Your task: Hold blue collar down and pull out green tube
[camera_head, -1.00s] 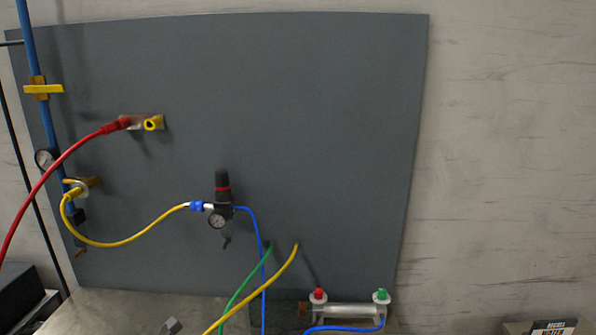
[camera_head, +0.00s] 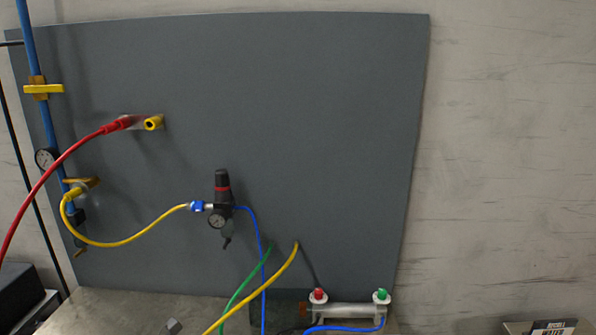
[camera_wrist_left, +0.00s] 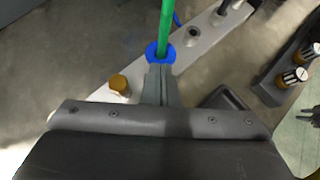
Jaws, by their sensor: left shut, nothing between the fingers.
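The green tube (camera_wrist_left: 166,25) rises from a blue collar (camera_wrist_left: 160,53) on a pale metal block (camera_wrist_left: 194,45) in the left wrist view. My left gripper (camera_wrist_left: 158,68) is shut with nothing between its fingers. Its fingertips are right at the near edge of the blue collar; I cannot tell whether they press on it. In the head view the green tube (camera_head: 246,283) curves up from the bottom edge beside a yellow tube. The collar is not visible there.
A brass-coloured fitting (camera_wrist_left: 119,85) and an empty port (camera_wrist_left: 192,37) are on the block. In the head view, a yellow tube (camera_head: 270,275) and a blue tube (camera_head: 264,270) run close to the green one. A grey panel (camera_head: 330,120) stands behind.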

